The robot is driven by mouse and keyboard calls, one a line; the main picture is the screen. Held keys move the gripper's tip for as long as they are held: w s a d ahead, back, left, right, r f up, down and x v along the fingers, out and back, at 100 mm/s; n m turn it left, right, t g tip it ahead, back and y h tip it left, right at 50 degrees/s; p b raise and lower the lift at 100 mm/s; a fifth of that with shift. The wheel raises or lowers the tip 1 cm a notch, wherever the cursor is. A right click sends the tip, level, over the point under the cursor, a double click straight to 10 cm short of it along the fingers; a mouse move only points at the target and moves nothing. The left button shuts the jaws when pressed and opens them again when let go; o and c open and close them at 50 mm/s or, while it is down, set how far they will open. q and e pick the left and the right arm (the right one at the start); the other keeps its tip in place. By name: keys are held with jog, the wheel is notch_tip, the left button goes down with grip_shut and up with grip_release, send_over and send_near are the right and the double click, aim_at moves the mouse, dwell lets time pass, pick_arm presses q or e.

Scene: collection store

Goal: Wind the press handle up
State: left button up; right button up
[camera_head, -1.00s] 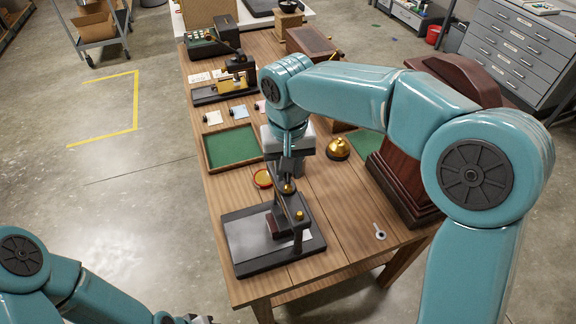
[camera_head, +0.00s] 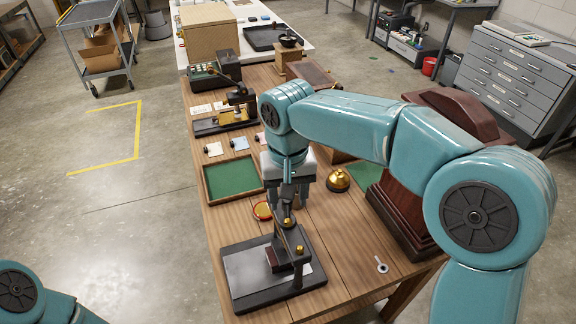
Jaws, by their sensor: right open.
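The press has a flat dark base with a grey plate (camera_head: 244,273) at the near end of the wooden bench. A dark block (camera_head: 274,260) stands over the plate, under a dark handle bar (camera_head: 294,237) with brass knobs at its ends. My right gripper (camera_head: 288,204) reaches down from above at the far end of the bar. It is open, its fingers close to the upper brass knob. I cannot tell whether they touch it. My left gripper is out of view; only part of that arm shows at the lower left.
A green-lined tray (camera_head: 205,190), a red-rimmed round tin (camera_head: 262,211) and a brass bell (camera_head: 338,180) are beyond the press. A small metal key-like piece (camera_head: 381,265) lies to its right. A dark wooden stand (camera_head: 405,215) blocks the right side.

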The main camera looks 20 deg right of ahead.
aim_at(288, 205)
notch_tip(288, 205, up, 14)
jog(key=p, duration=0.1)
jog(key=shift+r, duration=0.25)
